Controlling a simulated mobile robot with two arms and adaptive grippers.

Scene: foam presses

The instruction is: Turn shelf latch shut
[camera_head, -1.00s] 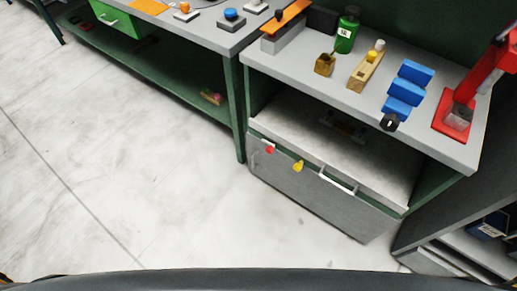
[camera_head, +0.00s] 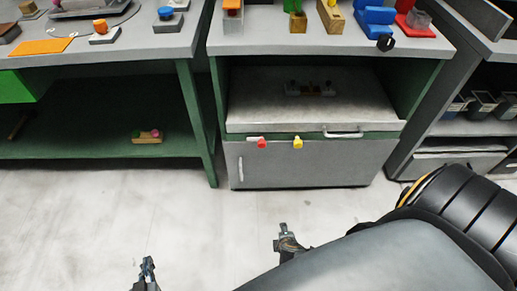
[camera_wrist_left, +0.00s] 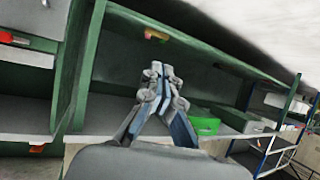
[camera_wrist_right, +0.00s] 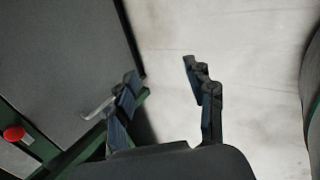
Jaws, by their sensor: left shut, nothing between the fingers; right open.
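Below the pull-out shelf (camera_head: 330,113) of the grey bench, a red knob (camera_head: 262,143) with a short pale bar beside it and a yellow knob (camera_head: 297,143) sit along the top of the cabinet front. I cannot tell which is the shelf latch. A red knob also shows at the left edge of the right wrist view (camera_wrist_right: 13,134). My left gripper (camera_head: 148,262) is shut and empty, low in the head view, well apart from the knobs; its closed fingers show in the left wrist view (camera_wrist_left: 157,72). My right gripper (camera_head: 284,230) is open and empty, below and in front of the cabinet (camera_wrist_right: 160,72).
The shelf has a white handle (camera_head: 343,134); the grey cabinet door (camera_head: 310,167) has a vertical handle (camera_head: 240,170). A green-framed table (camera_head: 100,120) stands left, with an open lower shelf. A dark rack with bins (camera_head: 482,103) stands right. The floor before the cabinet is clear.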

